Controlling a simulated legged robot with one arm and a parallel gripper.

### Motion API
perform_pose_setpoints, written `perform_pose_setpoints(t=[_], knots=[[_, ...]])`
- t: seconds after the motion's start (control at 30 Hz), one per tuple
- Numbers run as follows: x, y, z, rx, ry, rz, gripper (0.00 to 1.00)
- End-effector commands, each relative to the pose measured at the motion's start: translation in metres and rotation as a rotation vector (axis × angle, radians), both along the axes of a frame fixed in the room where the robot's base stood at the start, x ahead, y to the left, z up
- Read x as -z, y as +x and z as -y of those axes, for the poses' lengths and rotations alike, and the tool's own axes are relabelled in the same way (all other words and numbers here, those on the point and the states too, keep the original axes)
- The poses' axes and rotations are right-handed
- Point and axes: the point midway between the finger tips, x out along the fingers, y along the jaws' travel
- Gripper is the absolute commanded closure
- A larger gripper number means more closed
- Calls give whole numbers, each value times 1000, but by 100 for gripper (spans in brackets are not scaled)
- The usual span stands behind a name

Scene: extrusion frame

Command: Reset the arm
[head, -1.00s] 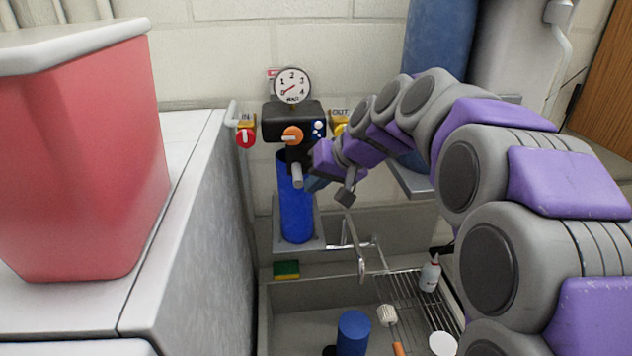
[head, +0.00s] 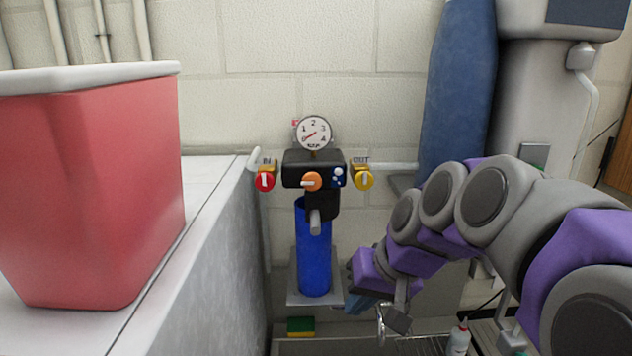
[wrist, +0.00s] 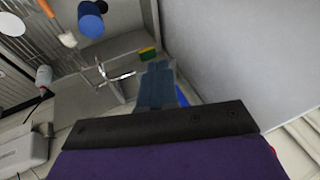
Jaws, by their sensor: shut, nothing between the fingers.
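My purple and grey arm comes in from the right in the head view. My gripper (head: 357,304) is low, just right of the foot of the blue cylinder (head: 314,258). In the wrist view my gripper (wrist: 158,72) shows as blue-grey fingers close together with nothing between them. The fingers look apart from the cylinder, though the exact gap cannot be told. The black regulator (head: 313,170) sits above the cylinder with a round gauge (head: 314,132), an orange knob (head: 312,182), a red IN valve (head: 265,181) and a yellow OUT valve (head: 363,180).
A red bin (head: 92,185) stands on the white counter (head: 205,190) at left. The sink with its faucet (head: 381,322), a green and yellow sponge (head: 301,327) and a white bottle (head: 459,338) lies below.

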Motion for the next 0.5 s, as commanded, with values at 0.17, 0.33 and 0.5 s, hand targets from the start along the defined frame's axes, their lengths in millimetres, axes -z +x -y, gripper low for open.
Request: perform_pose_setpoints(t=[0.17, 0.33, 0.5], knots=[[114, -74, 9, -7, -104, -144, 100], [204, -145, 27, -7, -205, -272, 100], [277, -209, 46, -4, -299, -379, 100]])
